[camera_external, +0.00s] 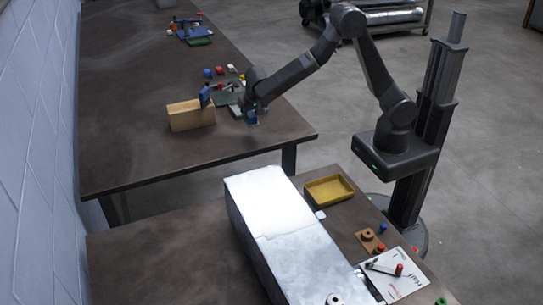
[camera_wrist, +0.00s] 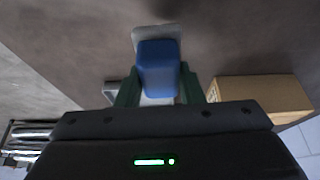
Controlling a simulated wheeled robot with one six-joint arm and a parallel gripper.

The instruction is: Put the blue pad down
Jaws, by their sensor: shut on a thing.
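The blue pad (camera_wrist: 158,68) is held between the two green fingers of my gripper (camera_wrist: 157,88) in the wrist view. A pale grey plate (camera_wrist: 157,32) shows behind the pad and past its end; I cannot tell whether it is part of it. In the external view the blue pad (camera_external: 252,115) is at the end of my gripper (camera_external: 250,108), low over the far table (camera_external: 225,145), near its right edge. I cannot tell whether the pad touches the table.
A wooden box (camera_external: 190,115) stands left of my gripper, with another blue piece (camera_external: 204,96) at its corner. Grey-green items (camera_external: 225,95) and small coloured parts (camera_external: 220,71) lie behind. The table's front is clear. A silver duct (camera_external: 285,235) lies on the nearer table beside a yellow tray (camera_external: 329,190).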

